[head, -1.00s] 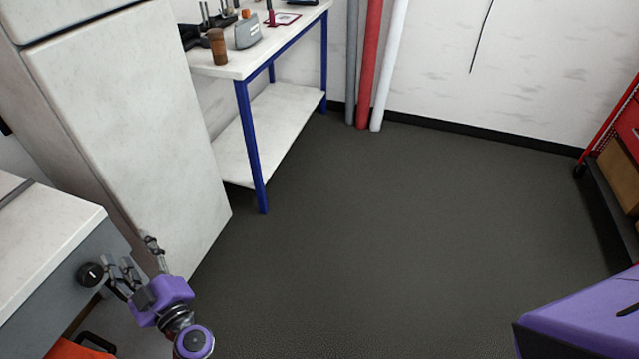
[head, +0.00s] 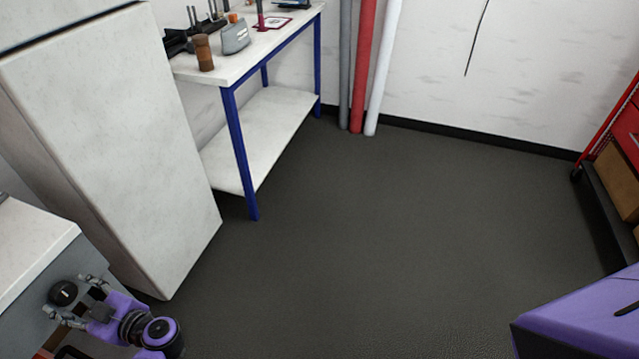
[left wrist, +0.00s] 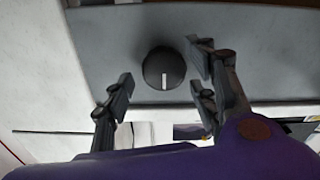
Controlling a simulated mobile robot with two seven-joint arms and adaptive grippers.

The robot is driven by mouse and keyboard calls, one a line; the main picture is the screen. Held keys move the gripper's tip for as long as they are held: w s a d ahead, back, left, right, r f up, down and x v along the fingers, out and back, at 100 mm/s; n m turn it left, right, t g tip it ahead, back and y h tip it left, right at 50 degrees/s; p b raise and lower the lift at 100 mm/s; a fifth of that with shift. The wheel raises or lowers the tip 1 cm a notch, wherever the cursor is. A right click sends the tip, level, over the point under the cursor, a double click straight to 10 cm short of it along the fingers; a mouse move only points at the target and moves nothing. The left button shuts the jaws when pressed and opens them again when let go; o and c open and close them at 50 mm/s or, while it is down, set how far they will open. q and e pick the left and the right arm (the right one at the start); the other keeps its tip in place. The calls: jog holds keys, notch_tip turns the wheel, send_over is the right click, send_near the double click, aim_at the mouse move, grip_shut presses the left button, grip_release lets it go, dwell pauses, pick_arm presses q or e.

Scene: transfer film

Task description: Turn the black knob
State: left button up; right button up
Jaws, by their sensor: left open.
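The black knob (head: 63,293) is on the grey front panel of the counter at the lower left of the head view. In the left wrist view the knob (left wrist: 164,68) is round, with a white mark at its lower edge. My left gripper (head: 72,299) is open in front of the panel, close to the knob. In the left wrist view its fingers (left wrist: 160,90) are spread to either side of the knob, with a gap visible on the left. I cannot tell whether the right finger touches it. My right gripper is not in view.
The white counter top (head: 35,240) is above the panel. A tall white cabinet (head: 115,140) stands beside it. A blue-legged workbench (head: 215,70) with small items is behind. The grey floor (head: 390,230) in the middle is clear.

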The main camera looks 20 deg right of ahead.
pick_arm(q)
jog(key=shift+w+a, duration=0.3)
jog(key=shift+a, duration=0.05)
jog(key=shift+c, duration=0.4)
jog(key=c, duration=1)
